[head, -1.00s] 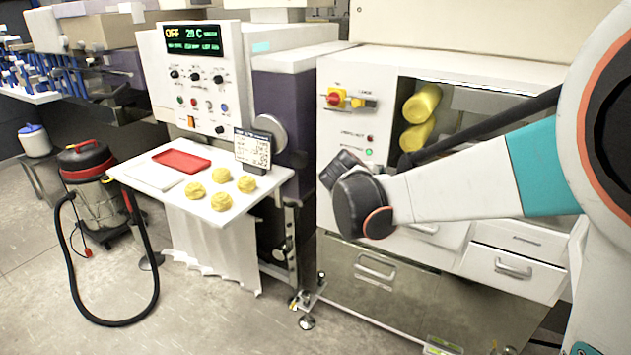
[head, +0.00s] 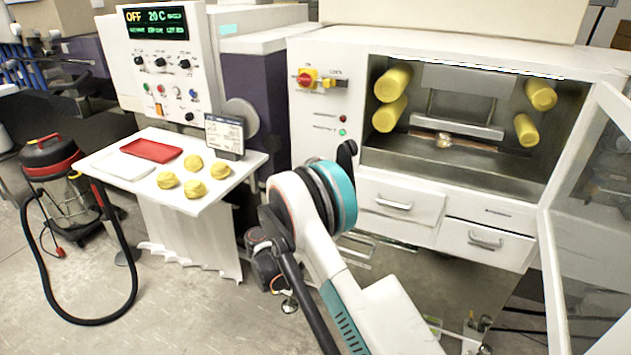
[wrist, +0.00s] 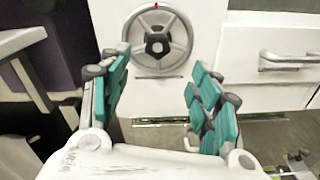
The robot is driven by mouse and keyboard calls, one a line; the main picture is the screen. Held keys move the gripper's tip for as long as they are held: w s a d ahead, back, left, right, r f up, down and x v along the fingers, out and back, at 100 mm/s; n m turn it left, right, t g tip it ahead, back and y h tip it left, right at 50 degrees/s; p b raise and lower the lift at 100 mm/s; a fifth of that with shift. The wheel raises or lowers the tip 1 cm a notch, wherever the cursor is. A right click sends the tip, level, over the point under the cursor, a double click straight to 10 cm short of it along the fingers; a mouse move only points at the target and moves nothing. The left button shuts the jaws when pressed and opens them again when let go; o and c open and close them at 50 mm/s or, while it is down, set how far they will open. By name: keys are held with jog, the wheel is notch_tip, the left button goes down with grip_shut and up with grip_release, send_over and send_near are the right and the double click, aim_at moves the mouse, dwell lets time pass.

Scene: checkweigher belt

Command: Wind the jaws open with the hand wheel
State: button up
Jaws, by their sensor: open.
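The hand wheel (wrist: 177,22) is a grey spoked ring with a black hub and a red mark at its top. In the wrist view it sits on a white front panel, left of a drawer handle. My gripper (wrist: 158,62) is open and empty, its teal fingers spread either side of the wheel's lower part; I cannot tell whether they touch it. In the head view my arm hides the wheel. The cabinet's chamber holds a grey block (head: 465,78) above a lower bar (head: 470,129), likely the jaws, with a small brass-coloured piece (head: 443,140) by the bar.
Yellow rolls (head: 392,84) stick out inside the chamber. A glazed door (head: 590,200) stands open at right. Drawers (head: 485,243) lie below. Left is a white table (head: 140,178) with a red tray (head: 152,151) and yellow lumps. A vacuum cleaner (head: 48,165) stands on the floor.

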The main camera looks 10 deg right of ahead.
jog(key=b+x, duration=0.4)
jog(key=x, duration=0.9)
jog(key=shift+w+f, duration=0.35)
jog(key=shift+c, duration=0.2)
grip_shut()
